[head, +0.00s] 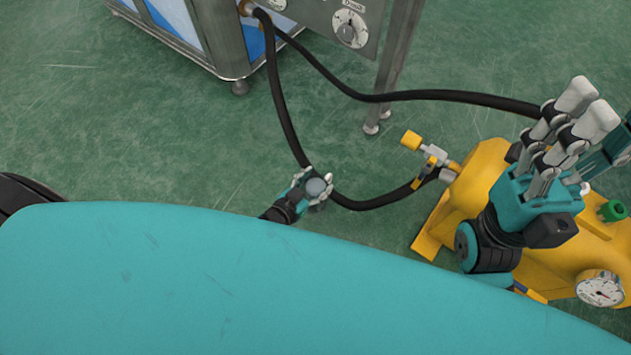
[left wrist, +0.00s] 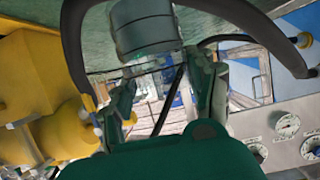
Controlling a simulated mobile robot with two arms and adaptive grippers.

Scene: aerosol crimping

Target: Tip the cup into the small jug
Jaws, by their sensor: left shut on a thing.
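A small grey round thing (head: 315,187), seen from above, is held between the fingers of my left gripper (head: 316,184) above the green floor. In the left wrist view a grey cylinder (left wrist: 147,32), likely the cup, sits at the top between the fingers. I cannot tell how far it is tilted or what it contains. My right gripper (head: 588,107) is at the right, over the yellow tank, its pale fingers pointing up and nothing seen in them. I cannot make out a small jug in either view.
A yellow compressor tank (head: 440,225) with a gauge (head: 600,288) stands at the right. A black hose (head: 283,110) loops close beside my left gripper. A metal machine (head: 236,40) with a dial panel (head: 350,28) stands at the back. Open green floor (head: 150,130) lies at the left.

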